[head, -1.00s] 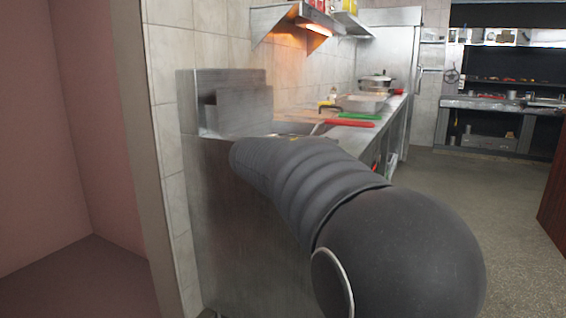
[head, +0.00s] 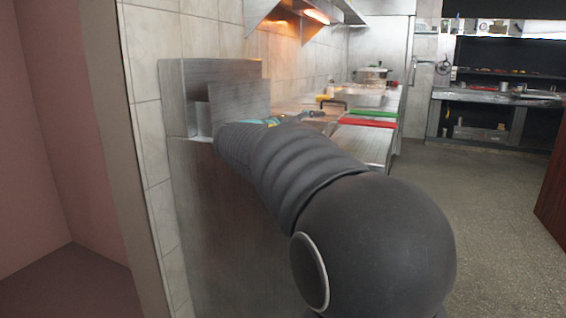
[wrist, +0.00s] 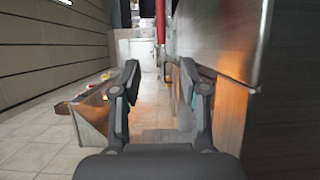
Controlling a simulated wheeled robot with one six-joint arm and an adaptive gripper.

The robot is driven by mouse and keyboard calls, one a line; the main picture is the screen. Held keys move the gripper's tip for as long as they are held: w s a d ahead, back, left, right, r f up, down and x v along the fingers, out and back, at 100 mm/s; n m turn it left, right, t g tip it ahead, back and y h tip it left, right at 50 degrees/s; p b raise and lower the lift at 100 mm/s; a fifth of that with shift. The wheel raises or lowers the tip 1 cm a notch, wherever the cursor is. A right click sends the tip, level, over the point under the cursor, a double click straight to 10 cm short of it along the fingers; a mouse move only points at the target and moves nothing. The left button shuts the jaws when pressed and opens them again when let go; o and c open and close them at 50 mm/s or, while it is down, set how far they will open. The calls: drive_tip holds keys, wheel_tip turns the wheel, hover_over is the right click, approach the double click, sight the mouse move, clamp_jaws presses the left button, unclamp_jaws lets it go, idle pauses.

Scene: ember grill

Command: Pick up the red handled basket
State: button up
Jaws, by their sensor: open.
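I cannot make out a red handled basket for certain in either view. In the wrist view, my gripper (wrist: 158,78) is open, with its two dark fingers apart and nothing between them. A narrow red strip (wrist: 160,20) shows beyond the fingertips at the top; I cannot tell what it belongs to. In the head view, my dark arm reaches forward along the counter and hides part of it. Its far end shows only as small dark and teal parts above the counter.
A steel counter (head: 362,143) runs along the tiled wall, with a red board (head: 366,122), a green board (head: 374,112) and a lidded pot (head: 371,75). A hood (head: 300,14) with a lit lamp hangs above. The floor (head: 470,200) at right is open.

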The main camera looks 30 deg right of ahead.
sight(340, 121)
drive_tip(key=p+x, duration=0.1)
drive_tip(key=x, duration=0.7)
drive_tip(key=shift+d, duration=0.25)
drive_tip(key=p+x, duration=0.1)
drive_tip(key=x, duration=0.4)
drive_tip(key=shift+s+f, duration=0.1)
drive_tip(key=shift+s, duration=0.05)
clamp_jaws()
